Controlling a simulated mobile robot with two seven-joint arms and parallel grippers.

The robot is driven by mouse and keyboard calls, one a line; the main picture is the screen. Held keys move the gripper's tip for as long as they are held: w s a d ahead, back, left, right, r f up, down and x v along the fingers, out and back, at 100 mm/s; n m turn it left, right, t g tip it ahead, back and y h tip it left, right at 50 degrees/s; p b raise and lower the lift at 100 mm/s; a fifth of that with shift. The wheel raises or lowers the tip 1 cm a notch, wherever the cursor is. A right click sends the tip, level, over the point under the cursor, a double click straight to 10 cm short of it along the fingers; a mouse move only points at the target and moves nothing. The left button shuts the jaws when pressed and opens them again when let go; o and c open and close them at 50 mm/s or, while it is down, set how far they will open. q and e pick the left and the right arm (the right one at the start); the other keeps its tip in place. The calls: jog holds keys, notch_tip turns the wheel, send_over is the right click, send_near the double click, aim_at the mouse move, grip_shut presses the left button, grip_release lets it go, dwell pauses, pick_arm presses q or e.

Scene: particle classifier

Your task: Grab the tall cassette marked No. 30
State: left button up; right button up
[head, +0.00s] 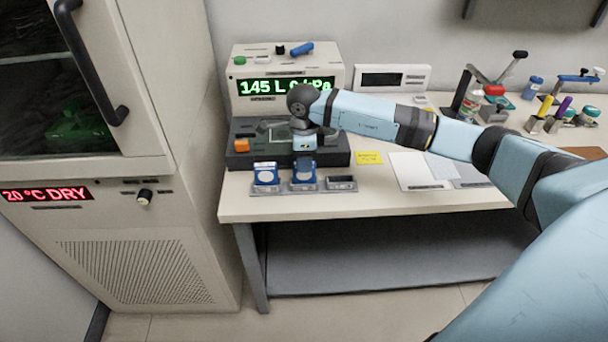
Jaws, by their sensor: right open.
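Two upright blue-and-white cassettes stand in small grey holders at the table's front left edge: a left cassette (265,174) and a right cassette (304,173). Their markings are too small to read, so I cannot tell which is No. 30. My right gripper (303,157) points down right above and behind the right cassette. It is open, with nothing seen held in it; whether it touches the cassette I cannot tell. My left gripper is out of view.
A third holder (341,184) looks empty. A yellow note (368,158) and papers (418,171) lie right. A cabinet (125,230) stands left of the table.

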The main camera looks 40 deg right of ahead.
aim_at(304, 175)
notch_tip(304, 175, down, 3)
jog(key=shift+d+f, duration=0.1)
jog(key=shift+f, duration=0.05)
grip_shut()
jog(key=shift+r, duration=0.2)
